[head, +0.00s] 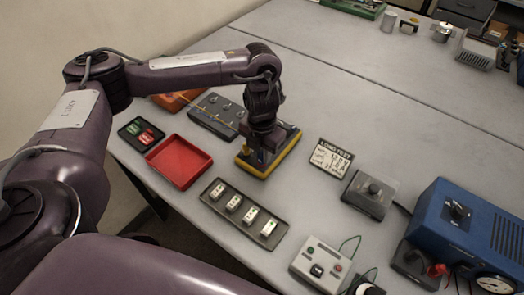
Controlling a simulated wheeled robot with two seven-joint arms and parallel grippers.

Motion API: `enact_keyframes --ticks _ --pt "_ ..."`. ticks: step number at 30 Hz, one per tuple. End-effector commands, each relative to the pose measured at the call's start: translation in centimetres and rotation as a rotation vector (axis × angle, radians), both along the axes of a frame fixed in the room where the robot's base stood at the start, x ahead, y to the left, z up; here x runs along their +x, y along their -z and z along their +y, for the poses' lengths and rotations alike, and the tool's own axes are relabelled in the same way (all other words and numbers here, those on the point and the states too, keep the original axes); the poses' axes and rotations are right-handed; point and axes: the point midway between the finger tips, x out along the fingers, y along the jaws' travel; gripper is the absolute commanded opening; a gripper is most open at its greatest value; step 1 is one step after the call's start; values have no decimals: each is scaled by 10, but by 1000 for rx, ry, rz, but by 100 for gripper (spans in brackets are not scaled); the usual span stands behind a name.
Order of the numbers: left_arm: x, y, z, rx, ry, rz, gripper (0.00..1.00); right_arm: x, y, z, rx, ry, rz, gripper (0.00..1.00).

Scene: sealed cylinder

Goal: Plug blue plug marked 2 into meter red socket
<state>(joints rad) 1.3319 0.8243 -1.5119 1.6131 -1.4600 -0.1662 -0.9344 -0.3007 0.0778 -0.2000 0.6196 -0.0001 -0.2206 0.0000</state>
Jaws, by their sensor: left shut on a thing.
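The yellow-edged meter (285,148) lies on the grey table near the middle of the head view. My left gripper (257,158) points down over the meter's left part and hides much of its face, with the red socket not visible. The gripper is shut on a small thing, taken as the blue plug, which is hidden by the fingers. I cannot tell whether the plug touches a socket, and its mark 2 is not readable. My right gripper is not in view.
Around the meter are a red tray (179,161), a dark panel with knobs (216,115), a strip of white sockets (243,212), a label card (330,157) and a grey knob box (369,194). A blue machine (463,232) stands at right.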

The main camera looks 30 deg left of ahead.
Motion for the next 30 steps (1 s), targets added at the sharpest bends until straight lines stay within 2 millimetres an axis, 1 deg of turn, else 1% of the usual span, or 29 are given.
enact_keyframes --ticks 12,30 --pt "0 0 0 0 0 1 0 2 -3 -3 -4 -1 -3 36" --pt "0 -1 0 0 0 1 0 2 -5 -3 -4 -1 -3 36"
